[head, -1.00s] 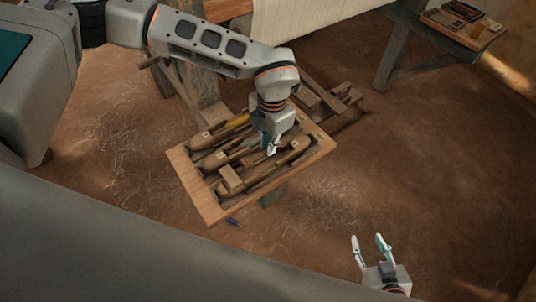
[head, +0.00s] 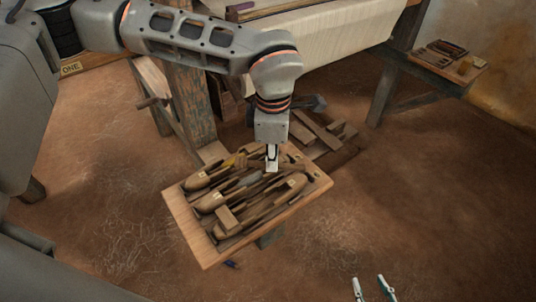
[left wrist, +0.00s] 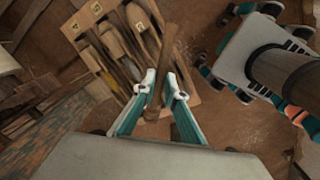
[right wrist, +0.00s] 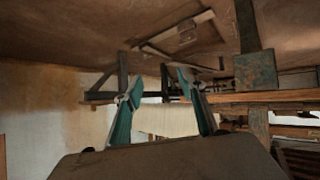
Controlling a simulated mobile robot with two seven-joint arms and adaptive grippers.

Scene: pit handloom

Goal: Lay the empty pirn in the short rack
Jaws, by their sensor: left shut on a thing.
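My left gripper (head: 272,162) points down over the back part of a wooden tray. In the left wrist view its fingers (left wrist: 163,92) are shut on a slim brown wooden stick, which looks like the pirn (left wrist: 166,52); I see no yarn on it. Its thicker end lies nearer the camera, and its thin end crosses over the tray. In the head view the gripper mostly hides it. My right gripper (head: 373,289) is open and empty at the bottom edge. I cannot tell for sure which thing is the short rack.
The wooden tray (head: 197,243) holds several boat-shaped shuttles (head: 207,202), with small pale tags, and a small block. The loom's pale cloth (head: 325,45) and wooden post (head: 190,105) stand behind. A side shelf (head: 462,72) with small items is far right. Bare earth floor is clear at right.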

